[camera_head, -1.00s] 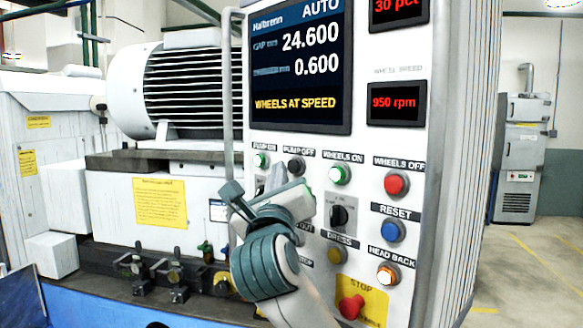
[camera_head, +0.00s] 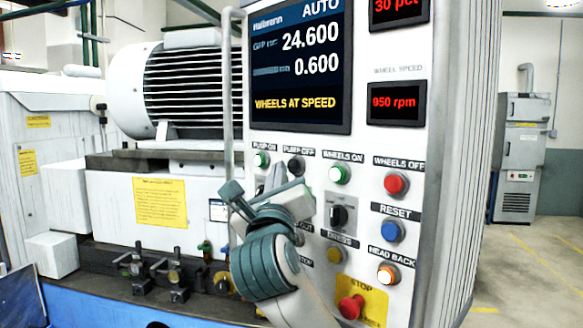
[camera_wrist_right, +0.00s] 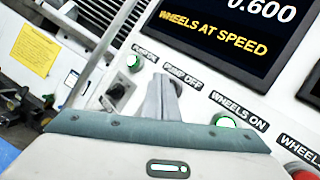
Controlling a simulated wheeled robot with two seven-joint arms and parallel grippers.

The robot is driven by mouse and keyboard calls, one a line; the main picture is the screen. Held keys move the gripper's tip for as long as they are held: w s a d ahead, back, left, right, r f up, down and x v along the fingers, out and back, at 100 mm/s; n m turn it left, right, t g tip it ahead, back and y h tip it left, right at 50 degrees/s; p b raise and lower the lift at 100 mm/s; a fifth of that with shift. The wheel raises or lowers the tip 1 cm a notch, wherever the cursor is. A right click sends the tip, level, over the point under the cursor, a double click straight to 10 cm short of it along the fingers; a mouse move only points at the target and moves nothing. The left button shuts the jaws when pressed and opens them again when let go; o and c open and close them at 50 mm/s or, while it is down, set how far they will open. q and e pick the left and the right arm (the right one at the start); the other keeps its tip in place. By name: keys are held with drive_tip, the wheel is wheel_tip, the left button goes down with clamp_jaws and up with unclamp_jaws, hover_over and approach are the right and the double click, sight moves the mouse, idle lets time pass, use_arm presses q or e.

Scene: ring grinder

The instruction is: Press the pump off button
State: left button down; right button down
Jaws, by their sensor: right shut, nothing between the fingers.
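The control panel (camera_head: 375,150) carries the dark pump off button (camera_head: 296,165), under its PUMP OFF label and to the right of the green pump on button (camera_head: 261,160). My right gripper (camera_head: 277,176) is in front of the panel, just below and left of the pump off button. In the right wrist view its fingers (camera_wrist_right: 162,84) are together and empty, with tips over the area by the PUMP OFF label. They largely hide the button there, and I cannot tell whether they touch it. The pump on button (camera_wrist_right: 134,62) is left of them. My left gripper is not in view.
The green wheels on button (camera_head: 339,174) is close on the right, with the red wheels off button (camera_head: 396,183) beyond. A black selector (camera_head: 339,215) and a red stop button (camera_head: 351,306) are lower. A vertical rail (camera_head: 229,85) runs along the panel's left edge.

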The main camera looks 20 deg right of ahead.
drive_tip(key=shift+w+d, duration=0.1)
drive_tip(key=shift+d, duration=0.1)
idle(0.7)
drive_tip(key=shift+d+p, duration=0.2)
drive_tip(key=shift+p, duration=0.1)
drive_tip(key=shift+w+d, duration=0.25)
drive_tip(key=shift+d, duration=0.3)
idle(1.0)
drive_tip(key=shift+a+p, duration=0.15)
drive_tip(key=shift+p, duration=0.15)
drive_tip(key=shift+s+a, duration=0.35)
drive_tip(key=shift+a, duration=0.35)
drive_tip(key=shift+p, duration=0.3)
drive_tip(key=shift+s+a+p, duration=0.15)
drive_tip(key=shift+s+a, duration=0.2)
drive_tip(key=shift+a, duration=0.45)
drive_tip(key=shift+s+a+p, duration=0.2)
drive_tip(key=shift+s+a, duration=0.1)
drive_tip(key=shift+a, duration=0.45)
drive_tip(key=shift+s+a+p, duration=0.15)
drive_tip(key=shift+s+a, duration=0.2)
drive_tip(key=shift+a, duration=0.45)
